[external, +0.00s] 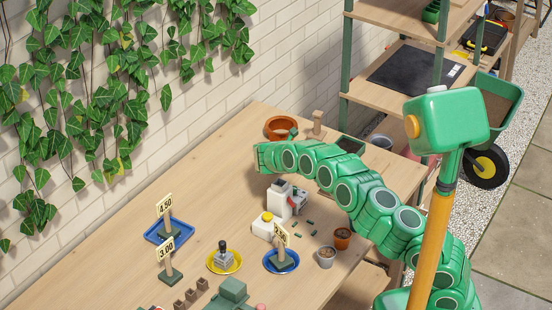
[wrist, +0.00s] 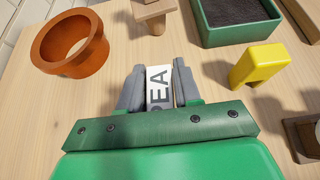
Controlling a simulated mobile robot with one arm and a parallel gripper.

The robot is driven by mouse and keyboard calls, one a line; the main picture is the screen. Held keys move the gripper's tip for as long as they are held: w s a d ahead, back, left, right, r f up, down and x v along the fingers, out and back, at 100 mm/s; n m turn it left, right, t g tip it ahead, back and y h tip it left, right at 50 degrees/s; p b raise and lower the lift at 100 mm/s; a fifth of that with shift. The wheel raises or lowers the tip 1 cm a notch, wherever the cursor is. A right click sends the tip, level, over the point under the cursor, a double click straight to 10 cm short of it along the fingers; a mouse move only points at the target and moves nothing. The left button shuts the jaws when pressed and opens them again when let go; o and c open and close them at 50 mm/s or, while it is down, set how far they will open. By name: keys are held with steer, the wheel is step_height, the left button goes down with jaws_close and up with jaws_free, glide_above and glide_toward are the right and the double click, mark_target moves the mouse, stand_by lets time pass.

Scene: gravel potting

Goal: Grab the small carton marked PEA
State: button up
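The small white carton (wrist: 158,85) with dark letters PEA stands between the two grey fingers of my gripper (wrist: 159,88) in the wrist view. A finger lies along each side of it, with no clear gap on either side. Its lower part is hidden behind the green gripper body, so I cannot tell whether it touches the table. In the external view my gripper (external: 260,157) is low over the wooden table, and I cannot make out the carton there.
A terracotta pot (wrist: 70,45) is left of my gripper, with a wooden block (wrist: 154,12) beyond. A dark-filled green tray (wrist: 237,20) and a yellow piece (wrist: 257,64) are to the right. White containers (external: 279,196) and price signs (external: 168,251) stand nearer the front.

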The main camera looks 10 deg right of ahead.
jaws_close()
steer(key=shift+r, duration=0.1)
